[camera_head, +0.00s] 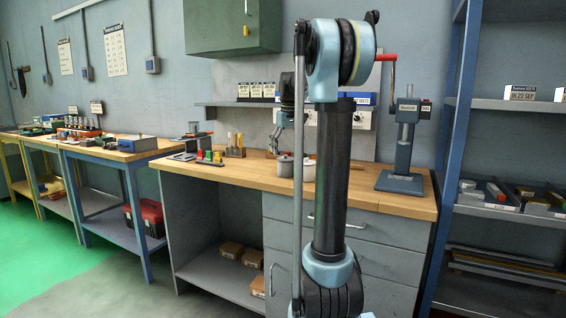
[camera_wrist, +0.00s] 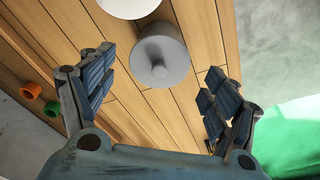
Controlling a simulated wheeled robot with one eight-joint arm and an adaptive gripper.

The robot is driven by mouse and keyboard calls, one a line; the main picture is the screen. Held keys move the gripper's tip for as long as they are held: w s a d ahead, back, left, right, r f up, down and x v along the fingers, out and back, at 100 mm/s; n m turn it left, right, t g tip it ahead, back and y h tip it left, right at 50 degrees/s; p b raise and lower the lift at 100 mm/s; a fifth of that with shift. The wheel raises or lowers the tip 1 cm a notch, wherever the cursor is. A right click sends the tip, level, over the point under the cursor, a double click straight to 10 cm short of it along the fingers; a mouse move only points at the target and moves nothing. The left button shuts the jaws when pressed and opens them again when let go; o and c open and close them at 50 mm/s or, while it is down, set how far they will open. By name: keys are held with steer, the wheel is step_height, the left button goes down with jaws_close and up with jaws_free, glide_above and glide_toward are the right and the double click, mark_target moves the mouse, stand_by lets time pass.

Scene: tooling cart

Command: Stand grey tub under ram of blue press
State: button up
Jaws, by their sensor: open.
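The grey tub (camera_wrist: 174,68), round with a knob on its lid, stands upright on the wooden bench. It lies between and just beyond my open fingers in the wrist view. In the head view the grey tub (camera_head: 285,168) is left of my upright arm link. My gripper (camera_wrist: 160,82) is open and empty above the bench, pointing down; the head view shows it (camera_head: 276,149) small and partly hidden by my arm. The blue press (camera_head: 403,160) stands at the bench's right end, with a red-handled lever; its ram is hard to make out.
A white tub (camera_wrist: 128,5) stands close beside the grey one. A holder with coloured handles (camera_head: 235,150) and small coloured items (camera_head: 210,157) stand to the left. A shelf rack (camera_head: 450,150) borders the bench on the right. Bare bench (camera_head: 353,187) lies before the press.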

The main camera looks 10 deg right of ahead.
steer(key=shift+s+r, duration=0.15)
steer(key=shift+r, duration=0.75)
steer(key=shift+s+r, duration=0.15)
steer(key=shift+r, duration=0.7)
